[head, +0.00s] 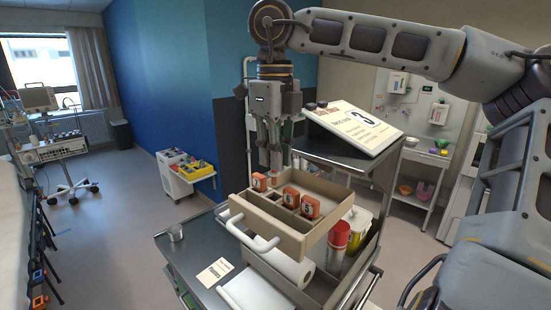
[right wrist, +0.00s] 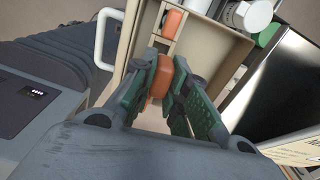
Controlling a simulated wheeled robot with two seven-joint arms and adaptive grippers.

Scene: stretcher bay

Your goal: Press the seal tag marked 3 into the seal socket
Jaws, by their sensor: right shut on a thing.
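My right gripper (head: 273,172) points down over the left part of a beige open drawer (head: 277,241) on the cart. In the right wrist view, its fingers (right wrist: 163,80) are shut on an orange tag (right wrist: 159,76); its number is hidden. Three orange tags with dark markings show in the head view: one at the left (head: 259,182) and two to the right, a middle one (head: 291,197) and one that looks like 5 (head: 310,207). I cannot make out the seal socket for certain. My left gripper is out of view.
A white handle (head: 252,235) runs along the drawer front. A red-topped container (head: 338,236) stands right of the drawer and a paper roll (head: 293,268) lies below.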

